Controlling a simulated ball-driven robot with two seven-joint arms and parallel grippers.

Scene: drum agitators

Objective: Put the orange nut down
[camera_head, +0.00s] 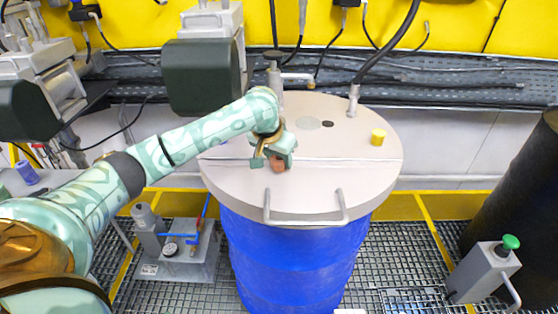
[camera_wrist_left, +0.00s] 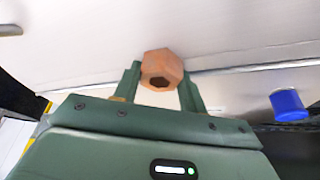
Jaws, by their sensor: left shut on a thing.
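The orange nut (camera_head: 278,166) is a small hex nut held between the fingertips of my left gripper (camera_head: 272,158), over the light grey lid (camera_head: 340,182) of the blue drum (camera_head: 290,262). In the left wrist view the nut (camera_wrist_left: 162,64) sits between the two green fingers of the left gripper (camera_wrist_left: 162,80), its dark hole facing the camera. The lid (camera_wrist_left: 110,45) lies behind it, with a seam running across. I cannot tell whether the nut touches the lid. My right gripper does not show.
A yellow cap (camera_head: 378,137) stands on the lid's right side. A blue cap (camera_wrist_left: 287,104) shows in the left wrist view. A valve (camera_head: 275,75) and a pipe fitting (camera_head: 353,100) rise at the lid's back; a handle (camera_head: 305,221) is at its front. The lid's right front is clear.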

